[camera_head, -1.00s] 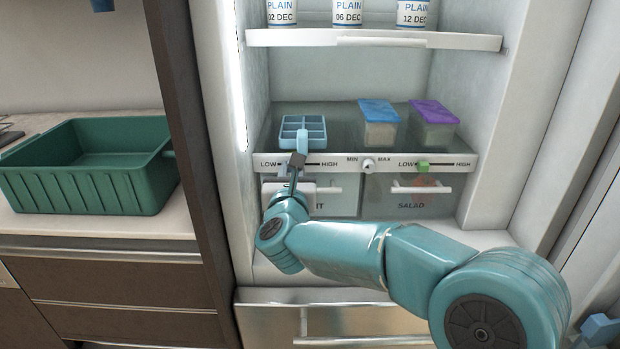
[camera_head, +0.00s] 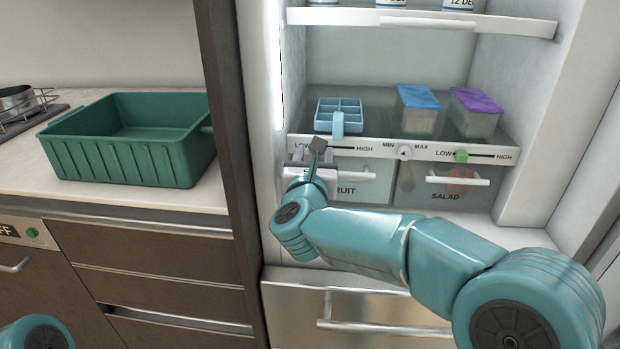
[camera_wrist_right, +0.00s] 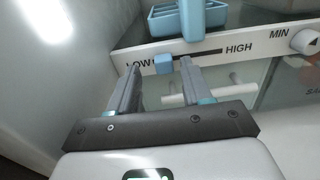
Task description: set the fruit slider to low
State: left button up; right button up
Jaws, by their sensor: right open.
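The fruit slider has a light blue knob (camera_wrist_right: 163,63) on a dark track, close to the LOW end in the right wrist view. In the head view the right gripper hides this knob. My right gripper (camera_wrist_right: 158,72) is open, its two fingers pointing at the control strip, one on each side of the knob in the picture. The knob seems just beyond the fingertips, and I see no contact. The right gripper (camera_head: 308,160) shows in the head view in front of the LOW end, above the FRUIT drawer (camera_head: 362,187). My left gripper is not in view.
A light blue divided tray (camera_head: 325,112) with a handle overhangs the strip just above the slider. The salad slider's green knob (camera_head: 461,156) and a MIN–MAX dial (camera_head: 404,152) are to the right. Blue-lidded (camera_head: 418,96) and purple-lidded (camera_head: 476,100) boxes stand behind.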

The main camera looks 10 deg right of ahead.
jog(key=v, duration=1.5)
jog(key=shift+r+b, duration=0.15)
jog(key=shift+b, duration=0.15)
